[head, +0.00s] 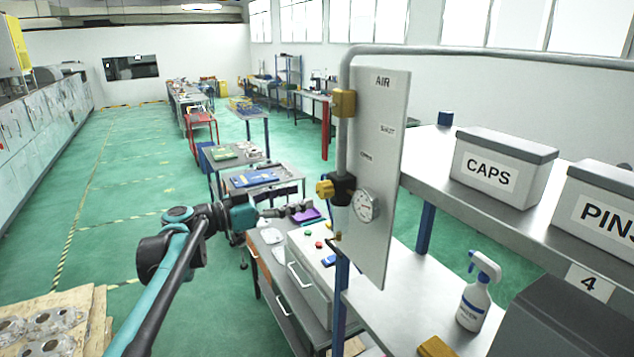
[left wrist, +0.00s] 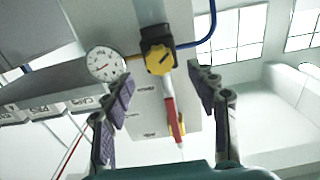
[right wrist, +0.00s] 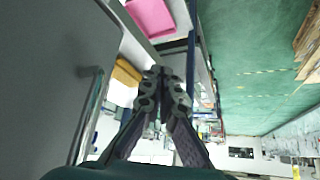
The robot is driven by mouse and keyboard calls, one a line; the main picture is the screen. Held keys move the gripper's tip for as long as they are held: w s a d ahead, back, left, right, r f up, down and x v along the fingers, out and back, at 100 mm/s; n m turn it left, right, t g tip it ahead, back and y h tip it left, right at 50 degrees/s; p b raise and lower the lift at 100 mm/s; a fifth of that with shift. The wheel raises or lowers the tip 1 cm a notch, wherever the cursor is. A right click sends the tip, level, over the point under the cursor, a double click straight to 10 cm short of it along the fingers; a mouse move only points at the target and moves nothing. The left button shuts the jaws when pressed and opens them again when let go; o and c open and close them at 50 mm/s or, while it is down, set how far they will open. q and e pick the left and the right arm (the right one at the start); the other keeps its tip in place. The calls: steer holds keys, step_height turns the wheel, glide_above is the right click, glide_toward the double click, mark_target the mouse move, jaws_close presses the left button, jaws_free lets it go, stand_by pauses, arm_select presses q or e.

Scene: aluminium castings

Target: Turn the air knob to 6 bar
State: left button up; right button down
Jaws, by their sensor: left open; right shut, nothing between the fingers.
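The yellow air knob (head: 325,188) sits on a black regulator body (head: 342,190) on the pipe beside the AIR panel (head: 378,130). The round white gauge (head: 366,205) is just right of it; its reading is too small to tell. My left gripper (head: 304,210) is open and empty, left of the knob and slightly lower. In the left wrist view the knob (left wrist: 160,59) shows ahead, between and beyond the spread fingertips (left wrist: 162,82), with no visible contact. The gauge (left wrist: 104,64) is on the left there. My right gripper (right wrist: 165,78) is shut and empty, seen only in its wrist view.
The shelf at right bears a CAPS bin (head: 490,170), a PINS bin (head: 605,210) and a spray bottle (head: 478,290). A white control box (head: 325,275) stands below the knob.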

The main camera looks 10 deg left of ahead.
mark_target(319, 192)
arm_select(q)
steer(key=p+x, duration=0.1)
steer(key=x, duration=0.5)
steer(key=c, duration=1.1)
